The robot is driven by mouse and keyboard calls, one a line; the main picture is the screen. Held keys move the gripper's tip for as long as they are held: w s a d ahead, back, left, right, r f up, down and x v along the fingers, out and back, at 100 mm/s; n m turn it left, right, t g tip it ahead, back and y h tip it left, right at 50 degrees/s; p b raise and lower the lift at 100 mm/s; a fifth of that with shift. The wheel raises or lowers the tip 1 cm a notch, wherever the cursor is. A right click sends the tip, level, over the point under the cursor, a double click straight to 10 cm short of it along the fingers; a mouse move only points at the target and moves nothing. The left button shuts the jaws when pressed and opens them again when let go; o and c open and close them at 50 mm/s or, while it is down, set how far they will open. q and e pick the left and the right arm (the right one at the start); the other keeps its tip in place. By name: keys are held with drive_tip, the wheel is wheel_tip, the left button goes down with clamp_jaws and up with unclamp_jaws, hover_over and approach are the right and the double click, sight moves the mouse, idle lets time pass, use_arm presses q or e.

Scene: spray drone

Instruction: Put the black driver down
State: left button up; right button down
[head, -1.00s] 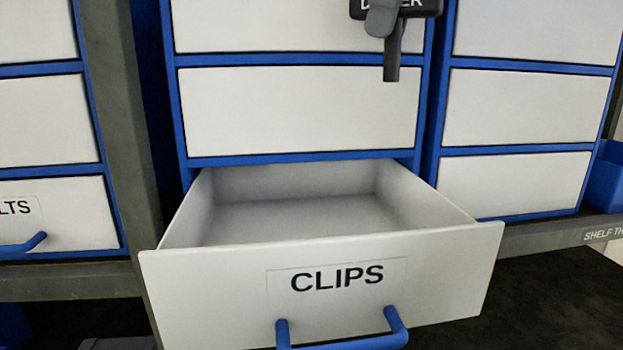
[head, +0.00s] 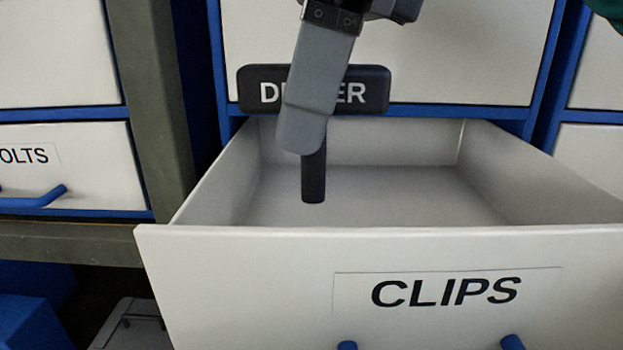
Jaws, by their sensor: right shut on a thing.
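The black driver (head: 372,90) has a wide body with white lettering, partly hidden by my gripper, and a dark shaft (head: 313,180) pointing down. My right gripper (head: 305,135) comes in from the top and is shut on the driver. The driver appears over the open white drawer labelled CLIPS (head: 232,255), its shaft tip in front of the drawer's inside. I cannot tell whether it touches the drawer floor. The visible part of the drawer looks empty. My left gripper is not in view.
A closed drawer front (head: 450,50) with blue framing stands above the open drawer. A drawer labelled BOLTS (head: 75,150) with a blue handle is at the left, beside a grey post (head: 150,100). A blue bin (head: 30,322) and a grey case (head: 130,325) are low at the left.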

sight(307, 198)
wheel_tip(307, 198, down, 7)
drive_tip(key=shift+r+b, duration=0.1)
drive_tip(key=shift+b, duration=0.25)
drive_tip(key=shift+f, duration=0.3)
drive_tip(key=shift+f, duration=0.1)
drive_tip(key=c, duration=1.3)
unclamp_jaws()
drive_tip(key=shift+f, duration=0.15)
drive_tip(key=o, duration=0.5)
